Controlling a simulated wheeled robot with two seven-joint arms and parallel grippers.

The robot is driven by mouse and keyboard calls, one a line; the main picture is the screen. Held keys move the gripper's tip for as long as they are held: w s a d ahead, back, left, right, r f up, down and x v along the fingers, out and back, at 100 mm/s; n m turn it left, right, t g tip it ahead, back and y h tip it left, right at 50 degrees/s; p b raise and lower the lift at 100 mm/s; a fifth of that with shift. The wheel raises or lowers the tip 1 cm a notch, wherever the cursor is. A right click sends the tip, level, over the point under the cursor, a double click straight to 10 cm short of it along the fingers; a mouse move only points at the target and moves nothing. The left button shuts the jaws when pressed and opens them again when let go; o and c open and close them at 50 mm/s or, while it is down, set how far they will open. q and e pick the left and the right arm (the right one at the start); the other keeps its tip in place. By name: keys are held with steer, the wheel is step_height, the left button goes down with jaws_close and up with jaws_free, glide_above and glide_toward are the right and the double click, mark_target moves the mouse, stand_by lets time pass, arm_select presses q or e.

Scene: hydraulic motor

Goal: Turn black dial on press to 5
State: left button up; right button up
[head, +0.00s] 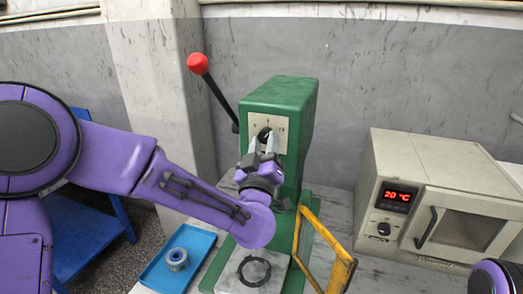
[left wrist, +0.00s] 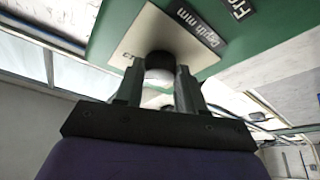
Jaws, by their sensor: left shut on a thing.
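The green press (head: 290,105) stands on the table in the middle of the head view. Its black dial (head: 265,133) sits on a pale plate on the press front. The dial (left wrist: 159,60) also shows in the left wrist view, between my fingertips. My left gripper (head: 262,142) is shut on the dial. The gripper and arm hide part of the plate, and I cannot read the dial's setting. In the left wrist view the gripper (left wrist: 158,82) has one finger on each side of the dial. Of my right arm only a purple part shows at the lower right.
A lever with a red knob (head: 198,63) sticks out from the press's left side. A yellow frame (head: 338,262) stands at the press's right front. A blue tray (head: 160,276) holding a metal ring part (head: 177,259) lies at left. An oven (head: 440,196) reading 20 °C stands right.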

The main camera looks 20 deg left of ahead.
arm_select(q)
steer(key=n+g+y, duration=0.1)
steer(key=n, duration=0.2)
steer(key=n+y+b, duration=0.1)
steer(key=n, duration=0.2)
steer(key=shift+d+r+g, duration=0.1)
steer(key=shift+d+g, duration=0.1)
steer(key=shift+g, duration=0.2)
steer(key=shift+r+n+g+h+b, duration=0.2)
steer(key=shift+n+g+b, duration=0.55)
steer(key=shift+n, duration=1.5)
steer(key=shift+r+n+g+b, duration=0.35)
steer(key=shift+n+g, duration=0.55)
steer(key=shift+n, duration=1.3)
steer(key=shift+r+n+g+h+b, duration=0.15)
steer(key=shift+n+g+b, duration=0.65)
steer(key=shift+n, duration=1.45)
steer(key=shift+r, duration=0.1)
steer(key=o, duration=1)
steer(key=shift+o, duration=0.2)
